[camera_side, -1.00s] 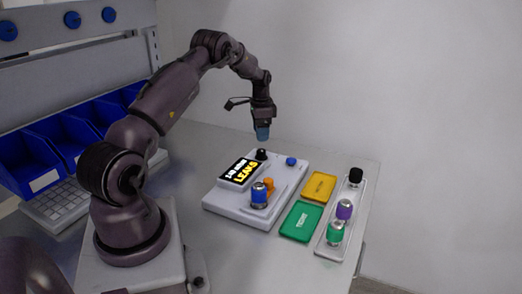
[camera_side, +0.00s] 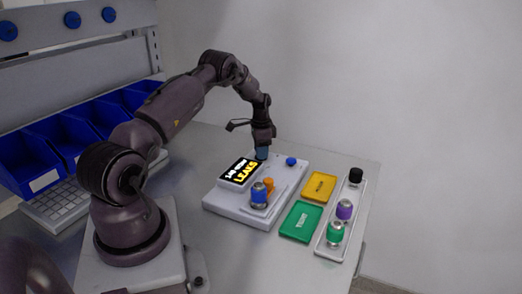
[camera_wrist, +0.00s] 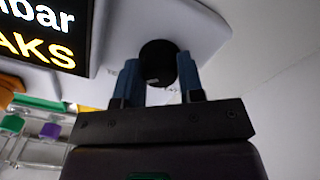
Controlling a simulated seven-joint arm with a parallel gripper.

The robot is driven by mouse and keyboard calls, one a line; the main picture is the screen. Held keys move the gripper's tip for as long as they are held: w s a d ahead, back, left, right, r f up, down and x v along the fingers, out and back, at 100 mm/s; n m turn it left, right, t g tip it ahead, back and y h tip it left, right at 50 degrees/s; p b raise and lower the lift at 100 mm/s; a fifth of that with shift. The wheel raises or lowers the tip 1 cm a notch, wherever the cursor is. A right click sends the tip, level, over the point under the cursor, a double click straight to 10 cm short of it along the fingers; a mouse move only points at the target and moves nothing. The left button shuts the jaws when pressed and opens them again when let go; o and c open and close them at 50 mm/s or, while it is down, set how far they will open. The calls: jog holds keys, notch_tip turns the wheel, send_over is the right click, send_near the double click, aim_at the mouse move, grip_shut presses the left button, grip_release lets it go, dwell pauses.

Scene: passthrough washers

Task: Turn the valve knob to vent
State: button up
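The black valve knob (camera_wrist: 157,50) stands on the white test unit (camera_side: 232,208) beside its display (camera_side: 239,173). In the wrist view it appears between and just beyond the tips of my two blue fingers. My gripper (camera_side: 262,153) points down over the knob's place, and its fingers hide most of the knob in the side view. In the wrist view my gripper (camera_wrist: 158,66) is open, with a finger on each side of the knob. I cannot tell whether the fingers touch it. The display shows a mbar reading and "LEAKS" in yellow.
A blue button (camera_side: 291,161) sits right of the knob. A blue and silver part (camera_side: 259,194) and an orange piece (camera_side: 269,184) stand on the unit. Yellow (camera_side: 319,186) and green (camera_side: 301,221) trays lie to the right, beside a clear rack (camera_side: 322,248) of capped parts.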

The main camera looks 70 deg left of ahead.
jog(key=shift+n, duration=0.4)
jog(key=n, duration=0.3)
jog(key=shift+n, duration=0.4)
jog(key=n, duration=0.4)
jog(key=shift+n, duration=0.3)
jog(key=n, duration=0.8)
jog(key=shift+n, duration=0.3)
jog(key=o, duration=0.9)
notch_tip(320, 180, up, 13)
jog(key=shift+r, duration=0.1)
